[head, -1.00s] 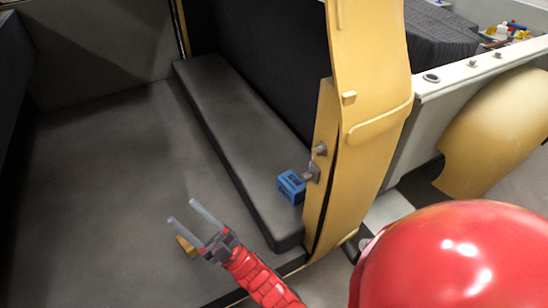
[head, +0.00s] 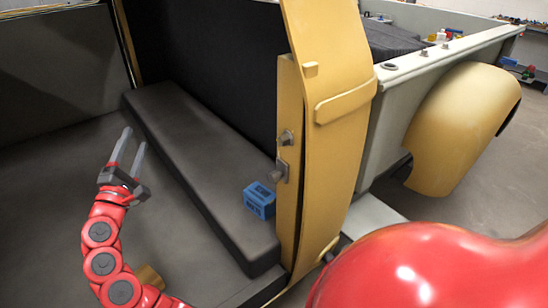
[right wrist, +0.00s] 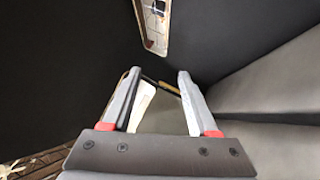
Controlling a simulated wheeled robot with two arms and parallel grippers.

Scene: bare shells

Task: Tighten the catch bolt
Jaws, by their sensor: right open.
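Two grey bolt-like fittings show on the edge of the yellow door pillar (head: 335,130): an upper bolt (head: 286,137) and a lower bolt on a small plate (head: 280,172). I cannot tell which is the catch bolt, or how tight either is. My right gripper (head: 134,140) is open and empty, well left of the pillar and over the dark floor, its fingers pointing up in the head view. In the right wrist view the open fingers (right wrist: 159,75) have nothing gripped between them; dark panels lie beyond. My left gripper is not in view.
A small blue box (head: 259,200) sits on the end of the dark padded ledge (head: 200,160), just below the lower bolt. A tan piece (head: 150,278) lies partly hidden behind my right arm. A yellow fender (head: 460,130) stands right of the pillar. The dark floor looks mostly clear.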

